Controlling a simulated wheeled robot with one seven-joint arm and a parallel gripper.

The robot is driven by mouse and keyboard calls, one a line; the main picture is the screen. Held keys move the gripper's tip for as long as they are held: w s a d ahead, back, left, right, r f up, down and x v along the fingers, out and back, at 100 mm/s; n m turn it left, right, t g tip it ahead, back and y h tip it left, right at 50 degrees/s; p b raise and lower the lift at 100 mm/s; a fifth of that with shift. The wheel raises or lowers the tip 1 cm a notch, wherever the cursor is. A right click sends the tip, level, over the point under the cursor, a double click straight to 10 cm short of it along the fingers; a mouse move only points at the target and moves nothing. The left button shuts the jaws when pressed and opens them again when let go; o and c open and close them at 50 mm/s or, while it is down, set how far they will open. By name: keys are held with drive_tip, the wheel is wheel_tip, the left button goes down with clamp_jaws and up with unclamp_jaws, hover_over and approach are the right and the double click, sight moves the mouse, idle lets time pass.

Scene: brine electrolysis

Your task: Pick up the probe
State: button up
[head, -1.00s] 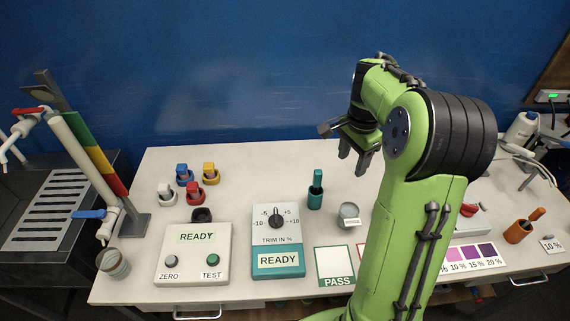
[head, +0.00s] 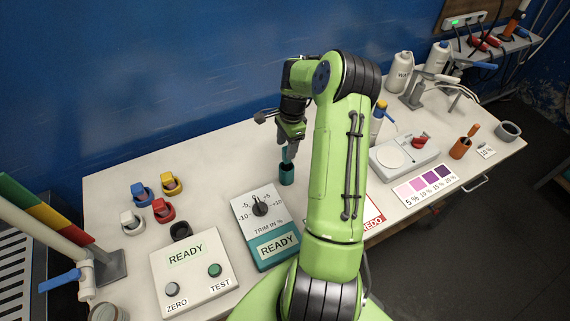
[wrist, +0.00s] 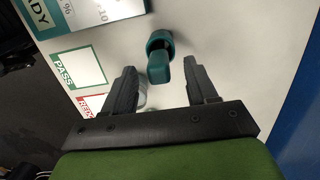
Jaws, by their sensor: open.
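A teal upright piece, which looks like the probe (head: 286,154), stands in a short teal holder (head: 286,175) beside the trim box. In the wrist view the teal probe (wrist: 162,68) shows from above in its round holder (wrist: 159,42). My gripper (head: 286,143) is over it in the head view. In the wrist view my gripper (wrist: 163,78) is open and empty, with one finger to each side of the probe's line. I cannot tell how far above the probe the fingertips are.
The trim box (head: 262,222) and the READY box (head: 193,270) stand to the left. Several coloured plugs (head: 160,200) sit at the back left. A scale (head: 404,157) and an orange holder (head: 460,148) are to the right. A cup (wrist: 140,94) is partly behind a finger.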

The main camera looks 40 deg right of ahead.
sight(287, 164)
wheel_tip(287, 164, down, 5)
drive_tip(key=shift+a+f+p, duration=0.15)
drive_tip(key=shift+f+p, duration=0.05)
drive_tip(key=shift+p, duration=0.2)
drive_tip(key=c, duration=1)
